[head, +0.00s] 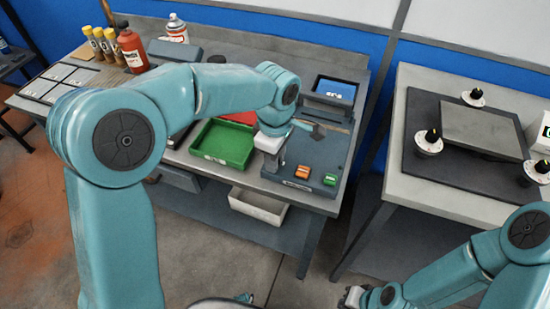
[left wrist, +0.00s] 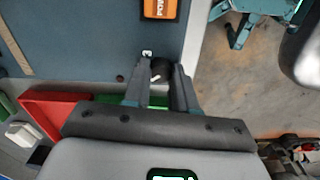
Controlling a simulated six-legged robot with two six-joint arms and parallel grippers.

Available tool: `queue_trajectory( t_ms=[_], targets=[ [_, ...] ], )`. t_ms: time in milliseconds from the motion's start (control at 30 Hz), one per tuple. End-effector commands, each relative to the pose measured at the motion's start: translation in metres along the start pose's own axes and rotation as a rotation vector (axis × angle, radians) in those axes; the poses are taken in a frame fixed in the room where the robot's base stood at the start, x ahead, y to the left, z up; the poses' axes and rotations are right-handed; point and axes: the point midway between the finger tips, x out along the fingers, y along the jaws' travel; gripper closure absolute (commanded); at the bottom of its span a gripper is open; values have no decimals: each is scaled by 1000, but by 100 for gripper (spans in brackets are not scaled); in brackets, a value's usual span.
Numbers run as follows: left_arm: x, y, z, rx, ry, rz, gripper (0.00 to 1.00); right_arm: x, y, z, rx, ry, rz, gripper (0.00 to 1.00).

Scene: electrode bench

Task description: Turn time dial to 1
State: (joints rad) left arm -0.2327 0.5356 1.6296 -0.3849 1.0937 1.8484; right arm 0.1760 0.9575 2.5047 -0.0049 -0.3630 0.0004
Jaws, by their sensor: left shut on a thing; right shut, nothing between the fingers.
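The time dial shows in the left wrist view as a small black knob (left wrist: 161,68) with a pale mark, at the front corner of the blue-grey panel (left wrist: 95,40). My left gripper (left wrist: 161,82) is shut on this knob, one finger on each side. In the head view the left gripper (head: 276,166) is at the left front of the panel (head: 330,150), and arm and fingers hide the dial there. The number the dial points to is too small to read. My right gripper (head: 352,297) is shut and empty, low over the floor.
An orange switch (head: 302,172) and a green switch (head: 330,180) stand right of the left gripper. A blue screen (head: 335,89) is behind. A green tray (head: 222,145) lies close on the left. The right table (head: 400,180) holds a dark mat with several black-and-white knobs.

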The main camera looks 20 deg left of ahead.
Motion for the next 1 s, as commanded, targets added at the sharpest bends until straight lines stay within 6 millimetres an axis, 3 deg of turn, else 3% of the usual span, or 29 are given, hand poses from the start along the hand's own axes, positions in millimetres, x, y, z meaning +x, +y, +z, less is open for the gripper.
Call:
queue_trajectory(
  t_ms=[300,833,867,900,933,1000],
  targets=[
    [-3,2,0,-115,-1,9,100,3,1,0,0,0,0,100],
    [-4,2,0,-137,-2,10,100,4,1,0,0,0,0,100],
    [-4,2,0,-137,-2,10,71,4,1,0,0,0,0,100],
    [-4,2,0,-137,-2,11,58,4,1,0,0,0,0,100],
    [-4,2,0,-137,-2,10,48,4,1,0,0,0,0,100],
    [-3,2,0,-137,-1,8,48,4,1,0,0,0,0,100]
  ],
)
